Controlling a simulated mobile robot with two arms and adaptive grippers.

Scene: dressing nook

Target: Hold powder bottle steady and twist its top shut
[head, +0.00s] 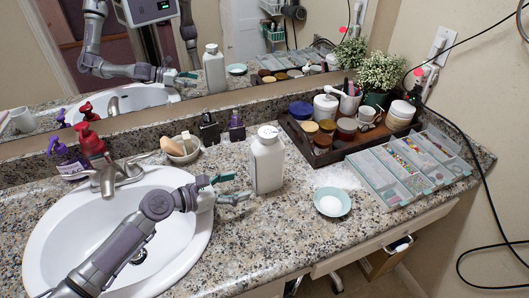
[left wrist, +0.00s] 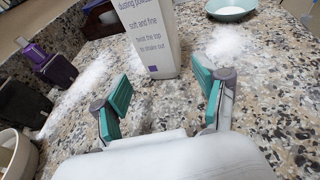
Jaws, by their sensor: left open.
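The white powder bottle (head: 267,165) stands upright on the granite counter, right of the sink. Its top (head: 268,132) is light with small dark marks; whether it is twisted open or shut is too small to tell. In the left wrist view the bottle (left wrist: 151,35) shows its printed lower side; its top is out of frame. My left gripper (head: 232,189) is open and empty, just left of the bottle. In the wrist view its teal-padded fingers (left wrist: 162,92) are spread, with the bottle beyond the tips, apart from them. My right gripper is not in view.
White powder lies spilled on the counter (left wrist: 85,85). A pale green dish (head: 332,202) of powder is right of the bottle. Behind are a wooden tray (head: 332,155) of jars and a compartment box (head: 395,190). A sink (head: 60,235) and soap dish (head: 181,152) lie left.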

